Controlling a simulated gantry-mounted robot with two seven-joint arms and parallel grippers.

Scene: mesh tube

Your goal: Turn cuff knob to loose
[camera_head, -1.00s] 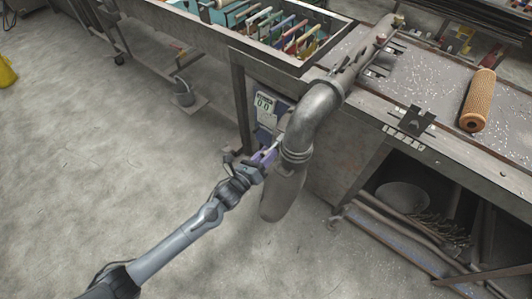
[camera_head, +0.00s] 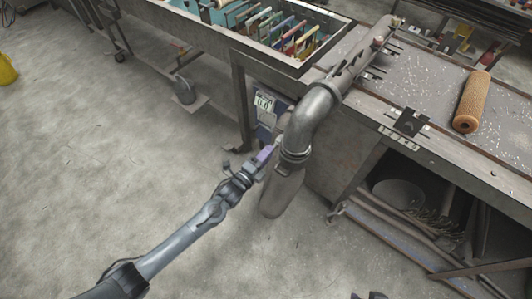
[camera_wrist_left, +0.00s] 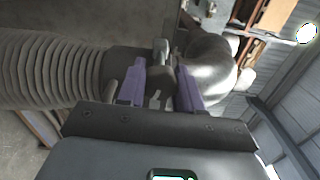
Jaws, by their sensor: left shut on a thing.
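The grey metal duct elbow (camera_head: 313,115) bends down from the bench edge to a ringed cuff (camera_head: 296,154), with a grey hose (camera_head: 282,190) hanging below. My left gripper (camera_head: 266,153) is at the left side of the cuff. In the left wrist view, its purple fingers (camera_wrist_left: 160,90) are shut on the dark cuff knob (camera_wrist_left: 160,79), one finger on each side. The fingers partly hide the knob. The ribbed hose (camera_wrist_left: 55,70) is left of it and the shiny elbow (camera_wrist_left: 207,65) right. My right gripper is not seen.
A meter reading 0.0 (camera_head: 264,102) is mounted behind the cuff. The bench (camera_head: 440,100) carries an orange perforated mesh tube (camera_head: 472,102) and a black clamp block (camera_head: 411,121). The floor around my left arm is clear.

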